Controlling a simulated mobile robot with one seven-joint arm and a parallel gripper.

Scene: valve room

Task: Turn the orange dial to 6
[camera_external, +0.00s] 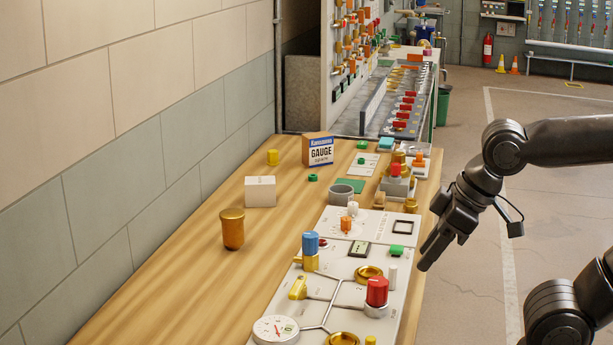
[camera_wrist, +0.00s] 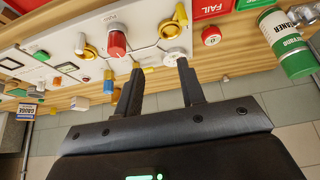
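My gripper (camera_external: 425,262) hangs over the right edge of the bench, right of and apart from the dial. In the wrist view my gripper (camera_wrist: 158,75) has its two fingers spread with nothing held between them.
The near panel carries a red knob (camera_external: 376,291), a blue knob (camera_external: 310,243), a round gauge (camera_external: 275,330) and a green button (camera_external: 398,253). An amber jar (camera_external: 232,229), a white block (camera_external: 260,191) and a gauge box (camera_external: 318,149) stand on the wooden bench (camera_external: 170,290).

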